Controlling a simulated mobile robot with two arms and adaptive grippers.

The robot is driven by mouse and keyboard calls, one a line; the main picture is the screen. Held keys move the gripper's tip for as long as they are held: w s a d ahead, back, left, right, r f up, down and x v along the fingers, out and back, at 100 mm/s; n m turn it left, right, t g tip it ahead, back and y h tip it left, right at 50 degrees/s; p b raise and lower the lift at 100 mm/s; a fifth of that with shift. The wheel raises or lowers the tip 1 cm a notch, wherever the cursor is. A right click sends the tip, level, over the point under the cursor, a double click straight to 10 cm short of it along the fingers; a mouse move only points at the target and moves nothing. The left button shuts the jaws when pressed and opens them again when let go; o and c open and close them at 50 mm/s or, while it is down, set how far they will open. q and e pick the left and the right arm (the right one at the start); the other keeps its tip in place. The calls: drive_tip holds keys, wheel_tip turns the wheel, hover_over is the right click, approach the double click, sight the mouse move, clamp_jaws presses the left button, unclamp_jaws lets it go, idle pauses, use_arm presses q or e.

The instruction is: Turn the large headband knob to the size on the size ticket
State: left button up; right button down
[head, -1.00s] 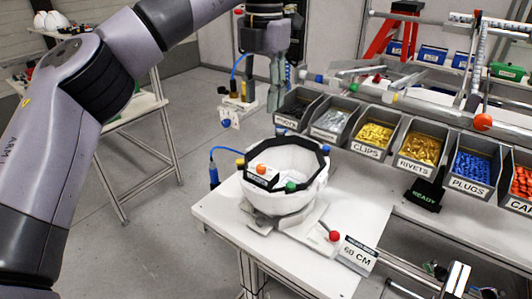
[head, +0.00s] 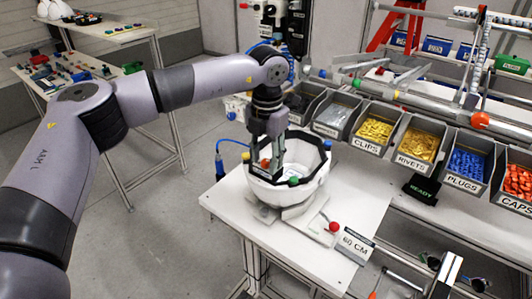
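The white helmet shell (head: 262,190) sits open side up on a stand on the white bench, with a dark headband inside its rim. An orange knob (head: 265,163) shows at the headband, partly covered by my gripper. A green knob (head: 293,181), a yellow one (head: 245,156) and a blue one (head: 327,144) sit around the rim. Which is the large knob I cannot tell. The size ticket (head: 356,244) reads 60 CM. My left gripper (head: 271,170) points down into the shell beside the orange knob; contact and finger gap are unclear. My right gripper is not visible.
A lever with a red ball (head: 334,227) stands in front of the shell. Bins of clips (head: 368,147), rivets (head: 411,160), plugs (head: 465,180) and caps line the back. A green READY sign (head: 422,189) stands before them. Bench (head: 352,205) right of the shell is mostly clear.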

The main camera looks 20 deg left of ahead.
use_arm(q)
clamp_jaws()
idle(0.5)
